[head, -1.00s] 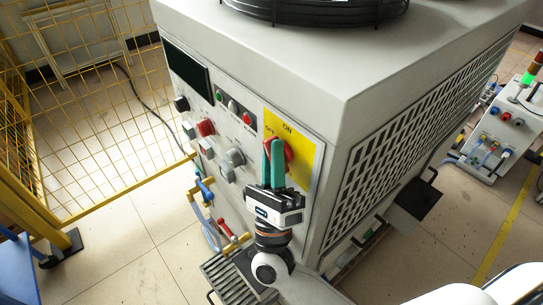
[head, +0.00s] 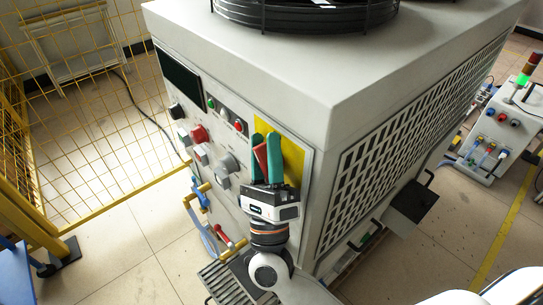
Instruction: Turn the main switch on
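The main switch is a red rotary handle (head: 261,157) on a yellow plate (head: 293,160), on the front panel of the grey heater cabinet (head: 235,75). My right gripper (head: 265,148) is in front of the plate, its two green fingers pointing up at the switch. The red handle shows between the fingers, which stand a little apart on either side of it. The fingers hide most of the switch and the plate's lettering. I cannot tell whether they press on the handle. My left gripper is not in view.
Left of the switch are a red button (head: 198,134), grey knobs (head: 228,164) and a dark display (head: 180,76). Blue and yellow pipe fittings (head: 198,192) stick out below. A yellow mesh fence (head: 85,120) stands at left. A smaller machine (head: 503,130) stands at right.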

